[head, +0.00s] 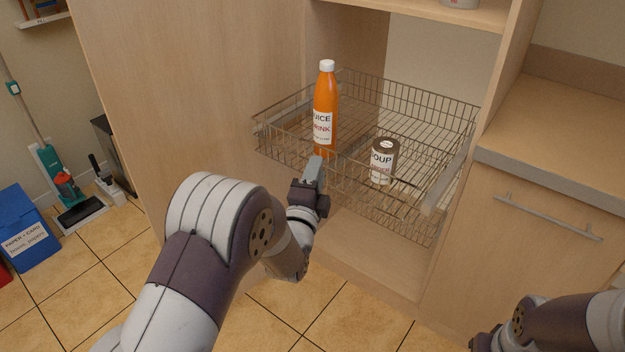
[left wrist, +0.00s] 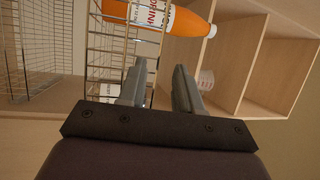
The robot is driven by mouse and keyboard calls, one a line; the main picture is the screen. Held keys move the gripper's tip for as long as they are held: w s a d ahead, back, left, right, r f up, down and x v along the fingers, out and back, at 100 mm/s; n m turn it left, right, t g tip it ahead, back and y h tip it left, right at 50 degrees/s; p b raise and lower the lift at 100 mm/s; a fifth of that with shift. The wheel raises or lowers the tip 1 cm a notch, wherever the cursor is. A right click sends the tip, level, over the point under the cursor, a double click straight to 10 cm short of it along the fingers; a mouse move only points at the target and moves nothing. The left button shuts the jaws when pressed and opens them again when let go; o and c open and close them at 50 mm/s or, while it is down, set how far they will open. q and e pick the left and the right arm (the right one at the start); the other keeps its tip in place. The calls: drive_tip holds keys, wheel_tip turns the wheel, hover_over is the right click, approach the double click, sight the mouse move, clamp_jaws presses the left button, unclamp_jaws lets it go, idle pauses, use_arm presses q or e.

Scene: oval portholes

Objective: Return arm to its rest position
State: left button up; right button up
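My left arm comes in from the left in the head view, and its gripper (head: 314,170) is at the front edge of a pulled-out wire basket (head: 440,205). In the left wrist view the left gripper (left wrist: 158,85) has its two fingers apart with nothing held between them. An orange juice bottle (head: 326,105) stands upright in the basket just behind the gripper; it also shows in the left wrist view (left wrist: 185,20). My right arm shows at the lower right of the head view; its fingers are out of frame.
A soup can (head: 384,160) stands in the basket, right of the bottle. A wooden cabinet (head: 200,90) surrounds the basket. A counter (head: 560,130) with a handled door is at right. Tiled floor is clear in front.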

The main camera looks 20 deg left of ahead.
use_arm(q)
drive_tip(key=s, duration=0.2)
drive_tip(key=shift+s+f, duration=0.25)
drive_tip(key=shift+s, duration=0.15)
drive_tip(key=s+d+f+n+g+h, duration=0.1)
drive_tip(key=s+f+n+g, duration=0.35)
drive_tip(key=f+g, duration=0.2)
drive_tip(key=s+f+n+g, duration=0.4)
drive_tip(key=f+n+g, duration=0.15)
drive_tip(key=f, duration=0.25)
drive_tip(key=s+r+n+g, duration=0.2)
drive_tip(key=s+n+g, duration=0.45)
drive_tip(key=s, duration=1.05)
wheel_tip(320, 180, up, 23)
drive_tip(key=w+p, duration=0.1)
drive_tip(key=p, duration=2.1)
drive_tip(key=shift+w+a, duration=0.3)
